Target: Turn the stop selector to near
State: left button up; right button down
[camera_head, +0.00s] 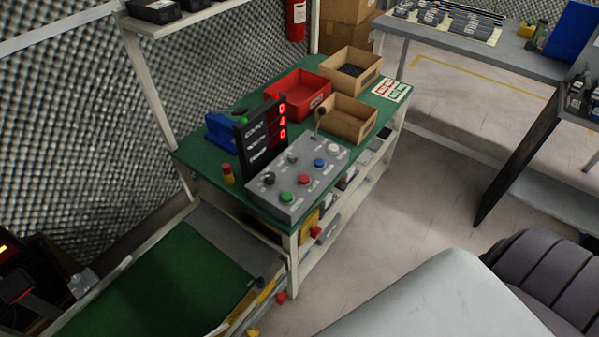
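A grey control box (298,178) sits on the front corner of the green-topped workbench. Its sloped face carries a green button (287,197), a red button (303,180), a blue button (319,163) and a white button (334,149). Behind them are a dark knob (268,178), another small knob (292,158) and an upright lever (318,121). The labels are too small to read, so I cannot tell which control is the stop selector or where it points. Neither of my grippers shows.
A black display (262,132) with red digits stands behind the box. A red bin (299,95) and wooden trays (347,119) stand farther back on the bench (213,166). A green-surfaced conveyor (165,285) lies in front at left. Open floor (400,210) is right of the bench.

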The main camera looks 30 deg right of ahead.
aim_at(292, 156)
jog(key=j+z, duration=0.15)
jog(key=z, duration=0.7)
jog(key=k, duration=0.05)
